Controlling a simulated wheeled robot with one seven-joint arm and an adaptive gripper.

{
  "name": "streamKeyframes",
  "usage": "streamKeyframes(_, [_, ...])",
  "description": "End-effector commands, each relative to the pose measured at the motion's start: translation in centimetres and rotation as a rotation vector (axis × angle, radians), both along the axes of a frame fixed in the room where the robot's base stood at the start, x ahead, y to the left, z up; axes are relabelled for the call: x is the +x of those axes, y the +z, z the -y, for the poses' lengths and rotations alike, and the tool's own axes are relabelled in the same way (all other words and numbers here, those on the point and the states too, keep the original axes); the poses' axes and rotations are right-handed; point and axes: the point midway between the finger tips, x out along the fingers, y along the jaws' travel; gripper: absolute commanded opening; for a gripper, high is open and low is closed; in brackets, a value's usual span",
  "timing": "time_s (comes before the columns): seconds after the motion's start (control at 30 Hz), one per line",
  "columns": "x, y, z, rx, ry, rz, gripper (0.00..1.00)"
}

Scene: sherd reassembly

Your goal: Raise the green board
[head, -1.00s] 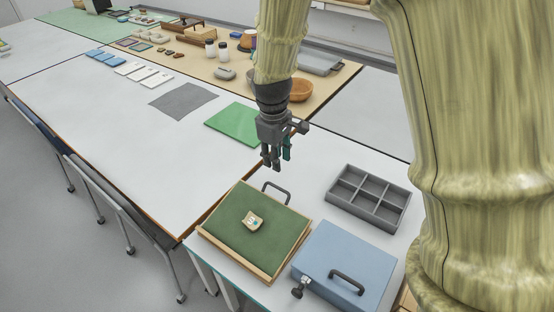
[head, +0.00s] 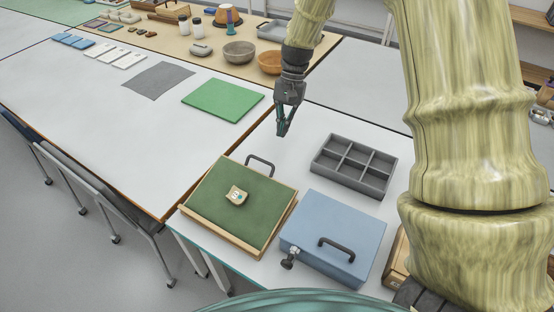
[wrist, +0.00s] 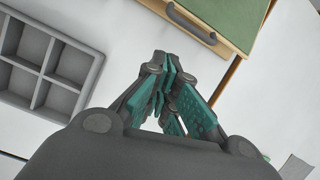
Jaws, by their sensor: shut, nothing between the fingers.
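A green board (head: 222,213) in a light wooden frame lies on the near white table, with a dark handle (head: 261,163) at its far edge. It also shows at the top of the wrist view (wrist: 213,15), where its handle (wrist: 190,24) is visible. A small tan sherd (head: 236,195) with a marking lies on the green surface. A plain green flat sheet (head: 223,100) lies on the table farther back. My gripper (head: 281,134) is shut and empty, fingers pointing down, above the table beyond the framed board and apart from its handle. Its fingertips (wrist: 165,62) meet in the wrist view.
A blue box (head: 335,232) with a dark handle and knob stands right of the framed board. A grey compartment tray (head: 354,165) stands behind that box. A grey mat (head: 158,80), bowls (head: 238,51) and jars lie farther back. White tabletop around my gripper is clear.

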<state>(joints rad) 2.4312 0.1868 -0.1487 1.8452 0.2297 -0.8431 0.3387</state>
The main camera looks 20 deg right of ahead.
Motion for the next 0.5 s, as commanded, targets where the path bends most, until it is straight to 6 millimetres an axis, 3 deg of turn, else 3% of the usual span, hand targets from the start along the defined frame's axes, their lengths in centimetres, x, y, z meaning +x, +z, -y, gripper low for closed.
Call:
streamKeyframes(0.2, [0.4,-1.4,1.9,0.021,-0.205,-0.088,0.0])
streamKeyframes(0.37, [0.3,-2.0,1.9,0.022,-0.228,-0.099,0.0])
streamKeyframes(0.5, [-0.2,-3.6,1.3,0.022,-0.225,-0.102,0.0])
